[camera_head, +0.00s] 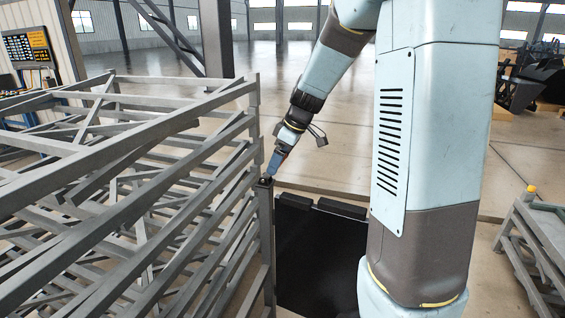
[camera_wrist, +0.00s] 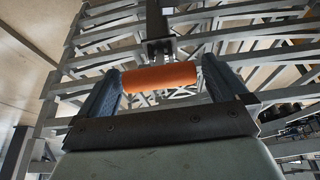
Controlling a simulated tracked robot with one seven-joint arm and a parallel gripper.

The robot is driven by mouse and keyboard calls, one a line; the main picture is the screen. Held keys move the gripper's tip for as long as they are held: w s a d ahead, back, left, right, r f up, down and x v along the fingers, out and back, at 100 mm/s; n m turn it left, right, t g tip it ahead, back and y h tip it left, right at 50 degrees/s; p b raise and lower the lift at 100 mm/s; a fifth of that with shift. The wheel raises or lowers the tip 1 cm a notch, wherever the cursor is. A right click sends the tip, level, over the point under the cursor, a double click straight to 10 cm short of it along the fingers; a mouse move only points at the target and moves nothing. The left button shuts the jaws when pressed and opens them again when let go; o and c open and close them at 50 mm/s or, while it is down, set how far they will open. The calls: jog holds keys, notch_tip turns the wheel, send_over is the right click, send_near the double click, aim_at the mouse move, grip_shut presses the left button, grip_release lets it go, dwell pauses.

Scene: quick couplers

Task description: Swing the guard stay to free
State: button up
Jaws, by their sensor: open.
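My gripper (camera_head: 272,168) points down at the top of a grey corner post of the rack in the head view. In the wrist view my gripper (camera_wrist: 161,72) is open, with one blue-grey finger on each side of an orange cylindrical grip (camera_wrist: 160,78). The grip lies crosswise between the fingers, its ends close to them; I cannot tell whether they touch. It sits in front of a dark bracket (camera_wrist: 159,48) on a dark upright bar. The grip looks like the guard stay's handle. I cannot make it out in the head view.
A grey metal rack (camera_head: 150,205) of crossing bars fills the left, close beside my gripper. A dark panel (camera_head: 322,250) stands right of the corner post. Another grey frame (camera_head: 540,250) with a yellow cap is at the right edge. Open floor (camera_head: 340,160) lies behind.

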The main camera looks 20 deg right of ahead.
jog(key=shift+x, duration=0.85)
jog(key=c, duration=1.3)
jog(key=shift+d, duration=0.35)
jog(key=shift+c, duration=0.2)
jog(key=shift+a+r, duration=0.1)
